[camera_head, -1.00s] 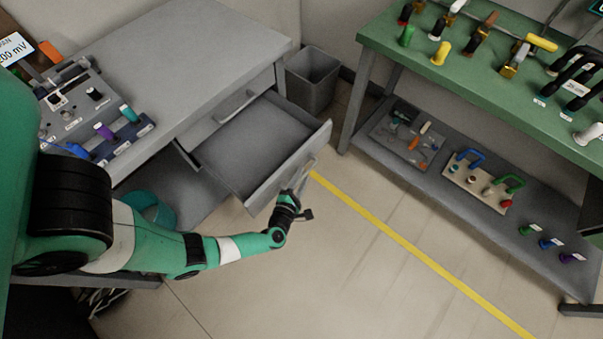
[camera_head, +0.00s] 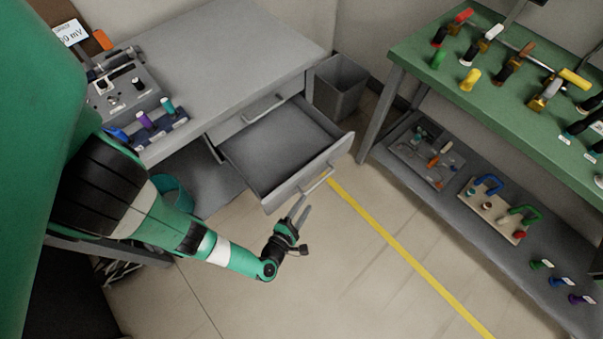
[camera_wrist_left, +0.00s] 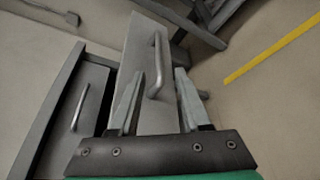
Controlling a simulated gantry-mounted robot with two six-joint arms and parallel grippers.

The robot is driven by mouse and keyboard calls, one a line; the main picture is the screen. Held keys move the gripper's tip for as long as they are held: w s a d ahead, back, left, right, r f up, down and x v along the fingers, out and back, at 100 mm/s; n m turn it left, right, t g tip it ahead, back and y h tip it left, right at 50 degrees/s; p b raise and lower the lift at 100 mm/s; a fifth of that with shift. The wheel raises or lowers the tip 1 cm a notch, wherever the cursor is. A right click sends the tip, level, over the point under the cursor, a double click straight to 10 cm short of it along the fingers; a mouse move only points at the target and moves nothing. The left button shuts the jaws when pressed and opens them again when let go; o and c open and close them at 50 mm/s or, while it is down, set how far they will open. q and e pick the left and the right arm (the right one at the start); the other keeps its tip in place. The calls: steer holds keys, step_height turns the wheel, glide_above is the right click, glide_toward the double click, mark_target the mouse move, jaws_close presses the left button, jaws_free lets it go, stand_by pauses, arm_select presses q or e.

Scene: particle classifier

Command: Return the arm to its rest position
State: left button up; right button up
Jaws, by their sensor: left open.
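My left arm comes in from the left in the head view, and its gripper (camera_head: 299,212) is open just in front of the pulled-out drawer (camera_head: 271,199). The drawer is grey, looks empty, and has a bar handle (camera_head: 318,181) on its front. In the left wrist view the open fingers (camera_wrist_left: 154,98) point toward the drawer front, with the handle (camera_wrist_left: 158,66) beyond and between them. The fingers look apart from the handle and hold nothing. My right gripper is not in view.
The grey desk (camera_head: 225,50) carries a device (camera_head: 128,85) and a rack of coloured vials (camera_head: 160,128). A grey bin (camera_head: 340,88) stands beside it. A green bench (camera_head: 425,50) with tools and a lower shelf is at the right. Floor in front of the drawer is clear.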

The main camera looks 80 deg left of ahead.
arm_select(q)
steer(key=shift+s+d+r, duration=0.1)
steer(key=shift+s+d, duration=0.25)
steer(key=shift+s, duration=0.05)
stand_by(0.4)
